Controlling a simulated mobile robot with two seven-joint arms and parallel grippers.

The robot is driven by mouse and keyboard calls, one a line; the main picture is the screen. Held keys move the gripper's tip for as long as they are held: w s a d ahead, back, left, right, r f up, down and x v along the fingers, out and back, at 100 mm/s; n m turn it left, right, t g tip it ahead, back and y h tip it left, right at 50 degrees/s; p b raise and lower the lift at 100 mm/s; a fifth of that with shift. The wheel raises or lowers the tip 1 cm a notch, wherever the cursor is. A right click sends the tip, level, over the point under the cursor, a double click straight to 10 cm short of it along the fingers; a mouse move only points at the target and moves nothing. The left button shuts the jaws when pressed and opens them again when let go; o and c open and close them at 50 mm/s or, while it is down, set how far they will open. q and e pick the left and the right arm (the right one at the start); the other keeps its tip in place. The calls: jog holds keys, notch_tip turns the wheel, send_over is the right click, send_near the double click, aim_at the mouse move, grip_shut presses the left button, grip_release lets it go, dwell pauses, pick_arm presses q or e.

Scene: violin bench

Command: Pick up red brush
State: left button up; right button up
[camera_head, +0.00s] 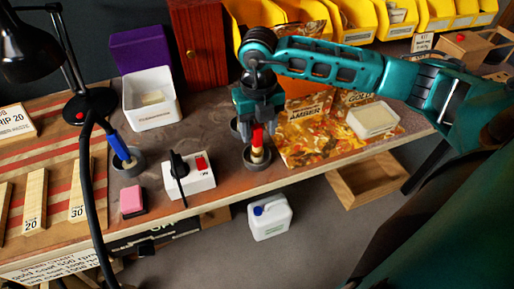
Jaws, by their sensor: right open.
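The red brush (257,138) stands upright in a dark round holder (257,166) near the front edge of the bench. Its red handle points up and a pale part shows below it. My right gripper (258,128) reaches down from above, with its arm coming in from the right. It is open, with its fingers on either side of the red handle. Whether the fingers touch the handle cannot be told. My left gripper is not in view.
A white switch box (202,182) with a black lever stands left of the holder. A blue brush (118,146) stands in another holder farther left. Right of my gripper are amber-patterned sheets (310,146) and a white tray (373,121). Yellow bins (356,20) line the back.

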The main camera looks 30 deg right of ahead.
aim_at(257, 141)
notch_tip(257, 141, down, 5)
jog(key=shift+w+r, duration=0.1)
jog(key=shift+w, duration=0.05)
grip_shut()
dwell(0.5)
